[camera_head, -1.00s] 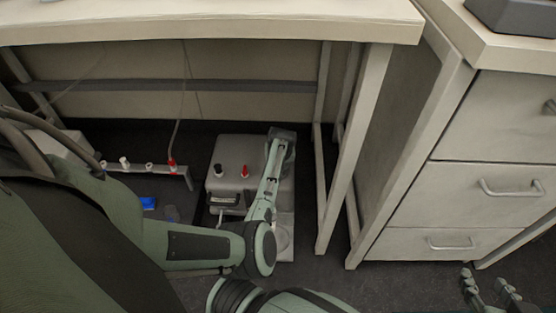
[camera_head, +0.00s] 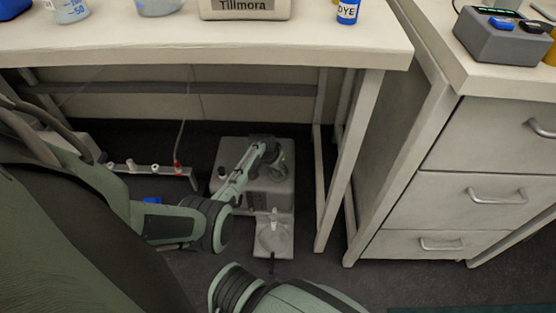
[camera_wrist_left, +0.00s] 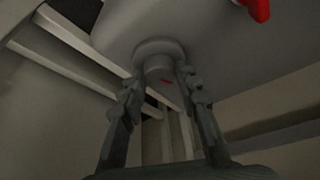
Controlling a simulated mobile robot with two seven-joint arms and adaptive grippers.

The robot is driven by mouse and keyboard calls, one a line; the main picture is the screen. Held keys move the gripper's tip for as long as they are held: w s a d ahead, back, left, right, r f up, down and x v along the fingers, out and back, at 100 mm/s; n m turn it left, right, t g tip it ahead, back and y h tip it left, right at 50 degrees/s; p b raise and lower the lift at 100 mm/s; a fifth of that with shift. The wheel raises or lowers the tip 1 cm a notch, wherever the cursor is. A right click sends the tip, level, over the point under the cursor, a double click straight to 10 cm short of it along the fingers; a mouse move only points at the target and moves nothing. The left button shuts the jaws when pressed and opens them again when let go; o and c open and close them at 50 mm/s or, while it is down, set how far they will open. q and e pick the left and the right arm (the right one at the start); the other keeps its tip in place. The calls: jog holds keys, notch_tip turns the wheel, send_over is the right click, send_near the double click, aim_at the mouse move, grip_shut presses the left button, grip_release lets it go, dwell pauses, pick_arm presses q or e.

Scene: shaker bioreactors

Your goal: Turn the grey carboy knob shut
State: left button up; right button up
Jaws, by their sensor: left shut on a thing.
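The grey carboy (camera_head: 284,200) stands on the floor under the bench in the head view. The knob sits on a round collar on the carboy's grey body. My left gripper (camera_wrist_left: 160,84) has one finger on either side of the knob and is shut on it. In the head view my left gripper (camera_head: 274,158) is at the carboy's top and hides the knob. My right gripper is out of view.
A black cap (camera_head: 222,172) is on the carboy's top left. A pale plate (camera_head: 288,247) with a clear vessel lies in front. A white rail (camera_head: 140,168) with several fittings is to the left. A bench leg (camera_head: 336,185) and drawers (camera_head: 470,150) are to the right.

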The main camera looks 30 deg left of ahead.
pick_arm(q)
jog(key=shift+a+m+h, duration=0.2)
jog(key=shift+m+h, duration=0.2)
jog(key=shift+m, duration=0.7)
jog(key=shift+m+h+b, duration=0.3)
jog(key=shift+m+b, duration=0.05)
jog(key=shift+m, duration=0.45)
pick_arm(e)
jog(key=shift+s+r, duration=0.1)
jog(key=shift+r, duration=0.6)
pick_arm(q)
jog(key=o, duration=1.2)
jog(key=shift+c, duration=0.2)
jog(key=shift+d, duration=0.1)
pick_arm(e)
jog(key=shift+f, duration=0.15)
pick_arm(q)
jog(key=shift+r, duration=0.1)
jog(key=v, duration=1.2)
